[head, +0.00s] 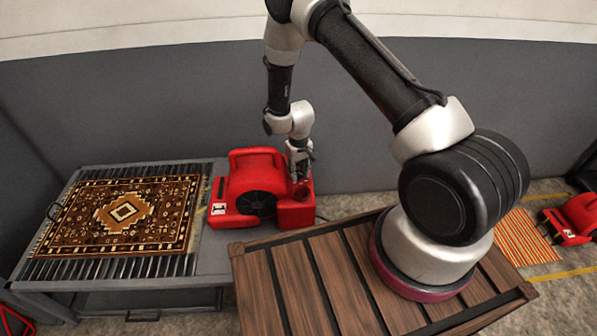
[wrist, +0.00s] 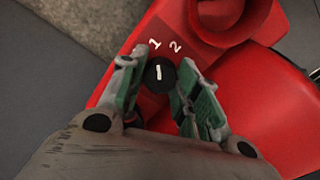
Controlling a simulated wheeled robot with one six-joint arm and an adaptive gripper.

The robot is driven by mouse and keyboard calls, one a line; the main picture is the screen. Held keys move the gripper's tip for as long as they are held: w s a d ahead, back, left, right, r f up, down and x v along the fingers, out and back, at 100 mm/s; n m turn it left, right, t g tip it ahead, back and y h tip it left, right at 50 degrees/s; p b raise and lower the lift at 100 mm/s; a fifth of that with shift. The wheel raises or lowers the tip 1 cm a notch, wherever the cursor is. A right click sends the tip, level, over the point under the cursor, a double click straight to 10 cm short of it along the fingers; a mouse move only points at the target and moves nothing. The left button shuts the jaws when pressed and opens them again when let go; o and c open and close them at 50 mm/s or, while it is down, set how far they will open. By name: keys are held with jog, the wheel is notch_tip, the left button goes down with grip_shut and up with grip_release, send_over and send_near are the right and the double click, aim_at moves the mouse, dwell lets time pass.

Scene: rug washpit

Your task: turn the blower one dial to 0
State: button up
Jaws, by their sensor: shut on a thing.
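A red blower (head: 250,176) with a black round side grille stands at the right end of the grey table, beside the rug. In the wrist view its red panel (wrist: 120,62) carries a small black dial (wrist: 159,76) with a white mark. White numerals 1 (wrist: 154,44) and 2 (wrist: 176,47) are printed above the dial. The mark points up, roughly at the 1; no 0 is visible, and my left finger covers the panel on that side. My gripper (wrist: 157,82) is shut on the dial, one finger on each side. In the head view my gripper (head: 300,172) hides the dial.
A patterned brown rug (head: 124,214) lies on the slatted grey table (head: 215,252). A slatted wooden platform (head: 300,275) is in front. A second red blower (head: 574,220) and a striped orange rug (head: 522,238) are on the floor at right. A grey wall stands behind.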

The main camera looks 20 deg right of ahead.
aim_at(299, 172)
jog(key=n, duration=0.4)
jog(key=shift+n, duration=2.3)
jog(key=o, duration=0.8)
jog(key=shift+c, duration=0.2)
jog(key=shift+r, duration=0.1)
notch_tip(299, 172, up, 12)
